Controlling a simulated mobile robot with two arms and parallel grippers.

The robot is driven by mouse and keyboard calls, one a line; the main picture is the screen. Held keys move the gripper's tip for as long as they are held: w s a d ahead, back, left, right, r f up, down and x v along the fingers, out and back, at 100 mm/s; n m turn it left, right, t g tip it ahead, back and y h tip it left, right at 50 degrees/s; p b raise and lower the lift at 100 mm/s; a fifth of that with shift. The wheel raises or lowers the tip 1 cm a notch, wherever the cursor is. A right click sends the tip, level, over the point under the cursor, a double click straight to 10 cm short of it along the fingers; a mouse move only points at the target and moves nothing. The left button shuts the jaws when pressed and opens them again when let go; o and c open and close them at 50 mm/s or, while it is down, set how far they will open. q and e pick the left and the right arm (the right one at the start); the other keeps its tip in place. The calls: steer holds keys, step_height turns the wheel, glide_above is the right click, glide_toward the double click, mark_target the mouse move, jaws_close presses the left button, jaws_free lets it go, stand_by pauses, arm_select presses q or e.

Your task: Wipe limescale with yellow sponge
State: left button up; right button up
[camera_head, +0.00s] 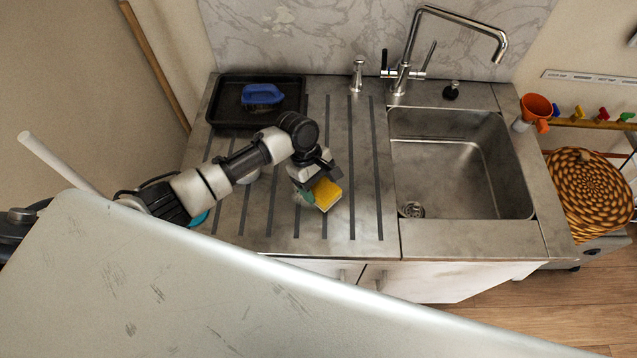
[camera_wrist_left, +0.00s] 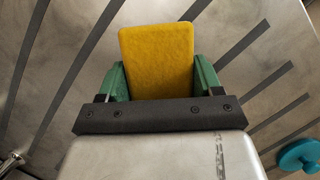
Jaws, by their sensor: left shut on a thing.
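My left gripper (camera_head: 312,184) is shut on a yellow sponge (camera_head: 326,194), over the ribbed steel drainboard (camera_head: 348,180) left of the sink. In the left wrist view the sponge (camera_wrist_left: 158,62) sticks out from between the green fingers of the gripper (camera_wrist_left: 158,80). I cannot tell whether the sponge touches the drainboard. No limescale patch can be clearly made out; the part of the drainboard under the sponge and gripper is hidden. My right gripper is not in view.
A black tray (camera_head: 232,113) with a blue brush (camera_head: 262,94) lies at the back left of the drainboard. The sink basin (camera_head: 456,170) is empty, with a tall tap (camera_head: 404,68) behind it. A teal object (camera_wrist_left: 299,156) shows at lower right in the left wrist view.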

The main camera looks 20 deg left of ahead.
arm_select(q)
steer(key=shift+f+p, duration=0.3)
steer(key=shift+p, duration=0.45)
stand_by(1.2)
